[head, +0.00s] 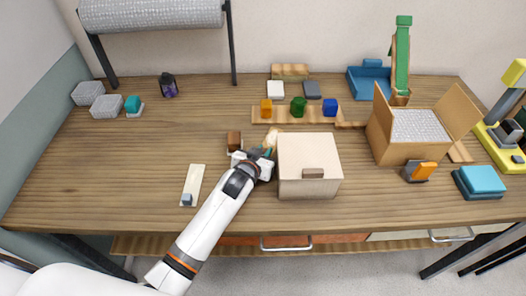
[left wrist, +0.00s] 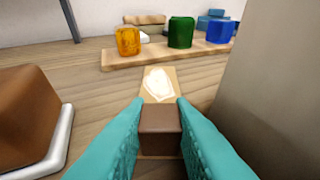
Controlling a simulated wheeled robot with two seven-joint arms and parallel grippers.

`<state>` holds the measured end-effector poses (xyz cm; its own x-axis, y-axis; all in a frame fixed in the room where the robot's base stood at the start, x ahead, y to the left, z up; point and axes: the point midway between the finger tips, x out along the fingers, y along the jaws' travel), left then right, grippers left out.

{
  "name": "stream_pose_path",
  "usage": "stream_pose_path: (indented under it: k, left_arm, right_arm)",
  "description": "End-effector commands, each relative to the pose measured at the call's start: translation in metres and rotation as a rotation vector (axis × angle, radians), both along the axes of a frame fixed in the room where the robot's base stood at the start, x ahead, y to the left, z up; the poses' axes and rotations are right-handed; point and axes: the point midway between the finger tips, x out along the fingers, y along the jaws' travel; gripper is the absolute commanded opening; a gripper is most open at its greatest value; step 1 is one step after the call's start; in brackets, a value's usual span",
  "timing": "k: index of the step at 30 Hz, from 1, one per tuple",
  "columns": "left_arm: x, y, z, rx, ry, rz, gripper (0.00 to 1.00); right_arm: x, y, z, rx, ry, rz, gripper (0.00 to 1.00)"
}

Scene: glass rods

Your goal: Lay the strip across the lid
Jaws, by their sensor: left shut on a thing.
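My left gripper (head: 267,154) is just left of the box. In the left wrist view its teal fingers (left wrist: 159,135) are shut on the brown end block (left wrist: 160,118) of a tan strip (left wrist: 151,77). The strip points away from me and carries a whitish patch. It also shows in the head view (head: 272,137), partly hidden by the gripper. My right gripper is out of view.
A brown block (head: 234,139) on a pale base is close left of my gripper. A pale plank (head: 194,180) lies front left. Behind, orange, green and blue pieces (head: 298,107) stand on a wooden board. An open cardboard box (head: 393,150) is right. The left table is mostly clear.

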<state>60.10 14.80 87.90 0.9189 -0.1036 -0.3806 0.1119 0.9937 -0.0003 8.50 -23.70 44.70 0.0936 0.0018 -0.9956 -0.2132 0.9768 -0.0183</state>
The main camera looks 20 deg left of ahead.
Motion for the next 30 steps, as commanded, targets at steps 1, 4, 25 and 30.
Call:
stream_pose_path:
  k: [1,4,25,30]
  left_arm:
    - [0.0,0.0,0.0,0.0,0.0,0.0,0.0]
    - [0.0,0.0,-0.001,0.0,0.0,0.0,0.0]
    - [-0.017,0.002,0.007,0.0,0.0,0.0,0.43]
    - [-0.051,0.006,0.021,-0.002,-0.001,0.001,0.43]
  right_arm:
    - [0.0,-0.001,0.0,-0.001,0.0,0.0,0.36]
    - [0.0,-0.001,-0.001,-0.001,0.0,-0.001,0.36]
    - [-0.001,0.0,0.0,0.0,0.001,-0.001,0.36]
    - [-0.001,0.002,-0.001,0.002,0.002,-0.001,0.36]
